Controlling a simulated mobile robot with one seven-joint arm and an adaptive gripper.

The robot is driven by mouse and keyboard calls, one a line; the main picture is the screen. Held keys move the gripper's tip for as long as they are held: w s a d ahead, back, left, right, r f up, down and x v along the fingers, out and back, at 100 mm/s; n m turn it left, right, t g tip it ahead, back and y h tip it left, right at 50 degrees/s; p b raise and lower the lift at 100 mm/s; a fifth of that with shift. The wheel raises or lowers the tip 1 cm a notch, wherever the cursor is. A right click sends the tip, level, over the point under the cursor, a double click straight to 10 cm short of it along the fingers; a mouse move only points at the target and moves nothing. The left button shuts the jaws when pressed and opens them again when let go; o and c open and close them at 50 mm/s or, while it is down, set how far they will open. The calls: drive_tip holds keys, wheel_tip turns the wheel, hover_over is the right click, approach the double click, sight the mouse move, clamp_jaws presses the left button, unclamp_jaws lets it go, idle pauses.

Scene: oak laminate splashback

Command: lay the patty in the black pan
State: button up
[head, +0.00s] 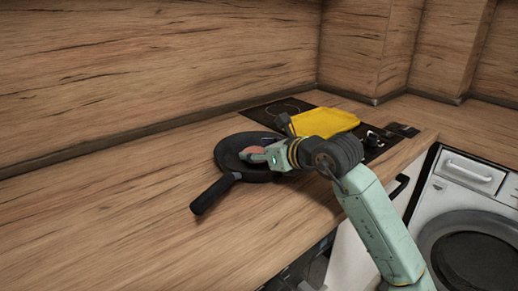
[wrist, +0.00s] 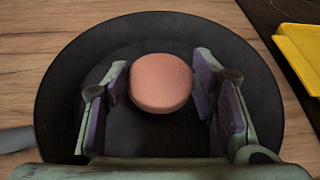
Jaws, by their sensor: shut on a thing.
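The patty (wrist: 161,82) is a round, pinkish-brown disc between the two fingers of my gripper (wrist: 161,88) in the wrist view. The fingers with purple pads are shut on its sides. The black pan (wrist: 62,85) lies below and around the patty in that view. In the head view the pan (head: 228,150) rests on the wooden counter, its handle (head: 213,194) pointing to the lower left. My gripper (head: 254,155) is over the pan there, and the patty (head: 256,149) shows partly behind the fingers. I cannot tell whether the patty touches the pan floor.
A yellow cloth-like item (head: 325,121) lies on the black hob (head: 262,111) behind my arm; its edge shows at right in the wrist view (wrist: 301,52). A white washing machine (head: 470,190) stands at right. The counter (head: 110,220) left of the pan is clear.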

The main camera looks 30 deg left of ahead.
drive_tip(key=shift+s+f+b, duration=0.1)
drive_tip(key=shift+f+b, duration=0.5)
drive_tip(key=shift+b, duration=0.1)
drive_tip(key=shift+f, duration=0.2)
drive_tip(key=o, duration=1.2)
drive_tip(key=shift+c, duration=0.2)
drive_tip(key=shift+r+p, duration=0.55)
drive_tip(key=shift+p, duration=0.05)
drive_tip(key=b+v, duration=0.2)
drive_tip(key=v, duration=1)
drive_tip(key=shift+r, duration=0.25)
